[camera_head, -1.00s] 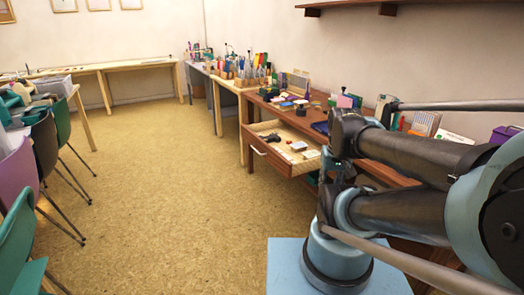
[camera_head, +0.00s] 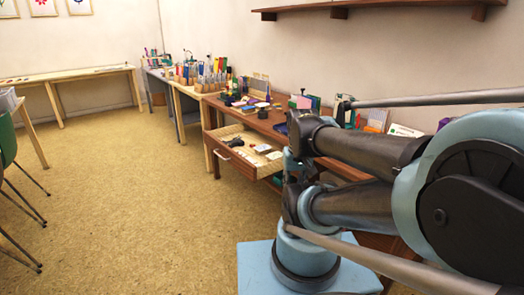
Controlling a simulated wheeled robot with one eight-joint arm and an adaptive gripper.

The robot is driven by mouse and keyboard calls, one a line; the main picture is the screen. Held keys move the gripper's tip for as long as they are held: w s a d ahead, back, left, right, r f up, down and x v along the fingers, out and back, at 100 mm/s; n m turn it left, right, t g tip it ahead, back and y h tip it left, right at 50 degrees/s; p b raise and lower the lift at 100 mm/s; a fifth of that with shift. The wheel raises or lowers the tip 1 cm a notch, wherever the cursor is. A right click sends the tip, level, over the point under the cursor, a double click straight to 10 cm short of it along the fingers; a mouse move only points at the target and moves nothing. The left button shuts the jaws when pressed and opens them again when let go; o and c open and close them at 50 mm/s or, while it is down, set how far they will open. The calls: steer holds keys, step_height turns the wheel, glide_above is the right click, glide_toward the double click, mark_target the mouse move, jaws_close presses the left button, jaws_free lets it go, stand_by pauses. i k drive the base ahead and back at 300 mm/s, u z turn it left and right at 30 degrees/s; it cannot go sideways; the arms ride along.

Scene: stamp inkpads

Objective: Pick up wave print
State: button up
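I cannot single out a wave print in the head view. Framed pictures hang on the far wall at top left, one with a red motif (camera_head: 42,8) and another beside it (camera_head: 80,7), both cut by the top edge. Small cards and flat items lie in the open drawer (camera_head: 232,160) and on the brown desk (camera_head: 264,122), too small to identify. My arm (camera_head: 365,146) fills the right side and hides part of the desk. My gripper cannot be made out in this view.
The brown desk stands along the right wall with its drawer pulled out towards the floor (camera_head: 120,200). Pale tables (camera_head: 75,72) line the far wall. A green chair (camera_head: 8,140) is at the left edge. A wall shelf (camera_head: 380,12) runs overhead. The middle floor is clear.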

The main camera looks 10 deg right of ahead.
mark_target(264, 146)
steer(key=u, duration=1.5)
steer(key=k, duration=0.8)
steer(key=z, duration=1.1)
steer(key=i, duration=1)
